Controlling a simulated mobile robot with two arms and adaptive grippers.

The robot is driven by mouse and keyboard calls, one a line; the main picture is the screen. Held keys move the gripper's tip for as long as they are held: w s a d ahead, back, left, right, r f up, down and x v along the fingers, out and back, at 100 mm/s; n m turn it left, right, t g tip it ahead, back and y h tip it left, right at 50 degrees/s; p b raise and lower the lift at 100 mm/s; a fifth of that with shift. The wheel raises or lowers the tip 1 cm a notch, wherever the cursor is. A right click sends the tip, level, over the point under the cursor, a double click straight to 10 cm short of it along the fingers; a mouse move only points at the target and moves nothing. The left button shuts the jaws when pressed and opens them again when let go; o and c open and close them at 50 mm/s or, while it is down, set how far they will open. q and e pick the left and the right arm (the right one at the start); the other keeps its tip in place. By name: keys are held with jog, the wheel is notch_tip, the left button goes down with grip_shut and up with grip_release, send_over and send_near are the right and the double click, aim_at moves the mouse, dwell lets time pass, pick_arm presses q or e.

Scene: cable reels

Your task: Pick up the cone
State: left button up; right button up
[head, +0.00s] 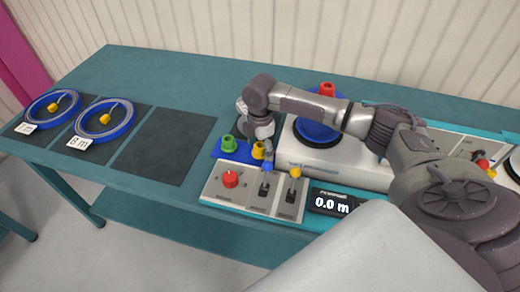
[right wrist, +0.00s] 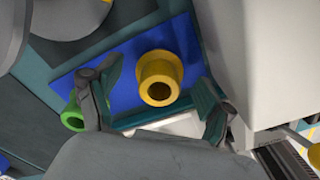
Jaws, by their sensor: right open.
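A yellow flanged cone (head: 258,150) stands on a small blue tray (head: 216,149) beside a green cone (head: 228,143). My right gripper (head: 262,148) is over the tray at the yellow cone. In the right wrist view the yellow cone (right wrist: 160,78) lies between the spread fingers of the right gripper (right wrist: 157,100), with a gap on each side. The green cone (right wrist: 73,119) is outside the left finger, partly hidden by it. A red cone (head: 327,89) stands on the blue reel of the machine. My left gripper is not in view.
A control panel (head: 212,192) with a red knob (head: 231,179) and levers stands in front of the tray. A display (head: 331,202) reads 0.0 m. The winding machine (head: 310,165) is to the right. Two blue cable reels (head: 103,133) lie on dark mats at left; another mat (head: 165,147) is empty.

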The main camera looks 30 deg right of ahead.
jog(key=c, duration=1.2)
jog(key=shift+c, duration=0.2)
jog(key=shift+r, duration=0.15)
notch_tip(320, 180, up, 10)
